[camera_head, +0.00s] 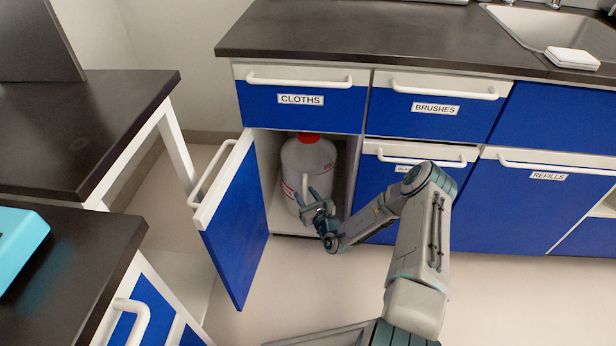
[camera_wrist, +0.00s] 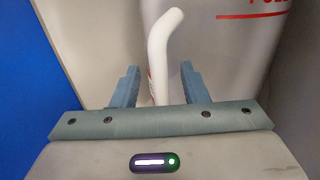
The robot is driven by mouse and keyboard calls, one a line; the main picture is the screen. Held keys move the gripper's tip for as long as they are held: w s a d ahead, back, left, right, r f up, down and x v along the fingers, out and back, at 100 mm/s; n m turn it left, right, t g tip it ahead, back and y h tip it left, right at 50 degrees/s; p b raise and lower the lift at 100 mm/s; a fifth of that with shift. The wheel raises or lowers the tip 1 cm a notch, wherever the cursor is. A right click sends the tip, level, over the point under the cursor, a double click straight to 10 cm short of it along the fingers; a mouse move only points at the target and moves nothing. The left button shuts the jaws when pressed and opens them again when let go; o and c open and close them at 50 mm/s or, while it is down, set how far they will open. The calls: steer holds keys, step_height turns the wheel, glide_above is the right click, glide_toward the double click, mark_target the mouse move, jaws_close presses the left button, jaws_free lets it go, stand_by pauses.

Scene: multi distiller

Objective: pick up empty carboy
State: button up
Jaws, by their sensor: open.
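The carboy (camera_head: 318,163) is a whitish, translucent jug with a red cap and red print. It stands upright inside the open cabinet under the drawer labelled CLOTHS. In the wrist view its body (camera_wrist: 222,60) fills the upper right, and its white handle (camera_wrist: 160,60) runs down toward my gripper. My gripper (camera_head: 310,197) is at the cabinet opening, in front of the carboy. In the wrist view the two blue fingers of my gripper (camera_wrist: 158,88) are apart, with the lower handle between them in the picture. I cannot tell whether either finger touches it.
The blue cabinet door (camera_head: 236,222) stands open to the left of my gripper. The cabinet's side walls are close on both sides of the carboy. A dark countertop (camera_head: 400,45) is above, and another dark-topped bench (camera_head: 85,125) is at left. The floor in front is clear.

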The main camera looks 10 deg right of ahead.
jaws_close()
stand_by(1.2)
steer(key=shift+r, duration=0.1)
